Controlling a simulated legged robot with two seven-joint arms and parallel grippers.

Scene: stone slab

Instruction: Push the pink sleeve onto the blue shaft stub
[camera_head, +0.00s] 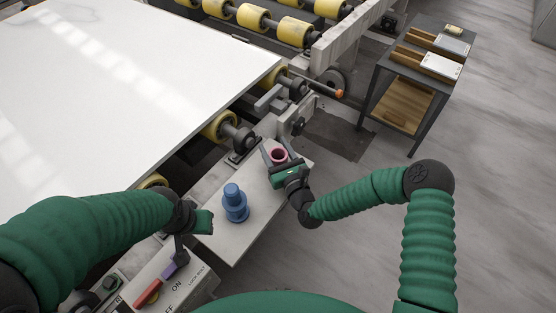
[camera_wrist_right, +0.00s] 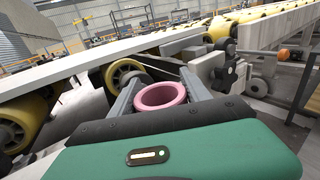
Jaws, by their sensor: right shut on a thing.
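The pink sleeve (camera_head: 278,155) is a short open ring held in my right gripper (camera_head: 275,152). In the right wrist view, the pink sleeve (camera_wrist_right: 161,97) sits with its bore facing up between the two grey fingers of my right gripper (camera_wrist_right: 160,90). The blue shaft stub (camera_head: 235,205) stands upright on a pale ledge, stepped, with a narrower top and a wider base. The sleeve is apart from it, up and to the right in the head view. My left gripper (camera_head: 182,240) is left of the stub, by a purple-and-red lever; its fingers are not clear.
The pale ledge (camera_head: 242,238) has bare room around the stub. A large white slab (camera_head: 110,90) on yellow rollers (camera_head: 220,127) lies to the left. The lever (camera_head: 160,280) stands on a control box at bottom left. A trolley (camera_head: 405,95) stands at upper right.

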